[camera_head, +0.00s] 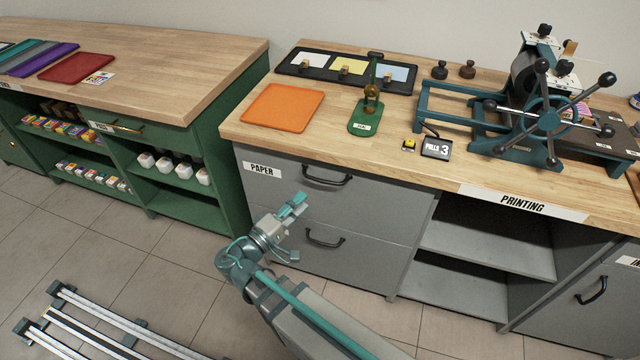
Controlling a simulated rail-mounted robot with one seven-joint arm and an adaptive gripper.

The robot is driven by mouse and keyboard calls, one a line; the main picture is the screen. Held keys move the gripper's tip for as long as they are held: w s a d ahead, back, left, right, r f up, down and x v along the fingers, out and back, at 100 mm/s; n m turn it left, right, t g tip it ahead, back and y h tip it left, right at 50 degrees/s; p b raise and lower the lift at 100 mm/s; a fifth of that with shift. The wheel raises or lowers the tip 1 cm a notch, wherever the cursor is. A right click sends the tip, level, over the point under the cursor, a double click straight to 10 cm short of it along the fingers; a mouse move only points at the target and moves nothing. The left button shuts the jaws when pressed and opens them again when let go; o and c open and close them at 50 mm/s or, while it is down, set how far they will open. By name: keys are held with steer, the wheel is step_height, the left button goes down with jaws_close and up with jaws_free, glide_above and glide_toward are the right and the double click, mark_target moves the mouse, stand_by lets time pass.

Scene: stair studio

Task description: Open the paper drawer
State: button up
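The paper drawer (275,187) is the top grey drawer of the middle cabinet, with a white "PAPER" label (262,169) at its upper left. It looks closed, its front level with the drawer below. Its black bar handle (327,177) is in plain view. My gripper (296,224) is in front of the cabinet, below and left of that handle in the picture, apart from it as far as I can see. Its teal fingers seem spread with nothing between them, but they are small here and I cannot be sure of the opening.
A second grey drawer with a black handle (325,238) lies below. Open shelves (484,246) are to the right, under the "PRINTING" label (523,201). A green shelf unit (222,165) stands left. An orange tray (283,107) and a blue press (548,108) are on the wooden top.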

mark_target(324, 182)
steer(key=p+x, duration=0.1)
steer(key=x, duration=0.9)
steer(key=shift+d, duration=0.15)
steer(key=shift+f, duration=0.1)
jaws_close()
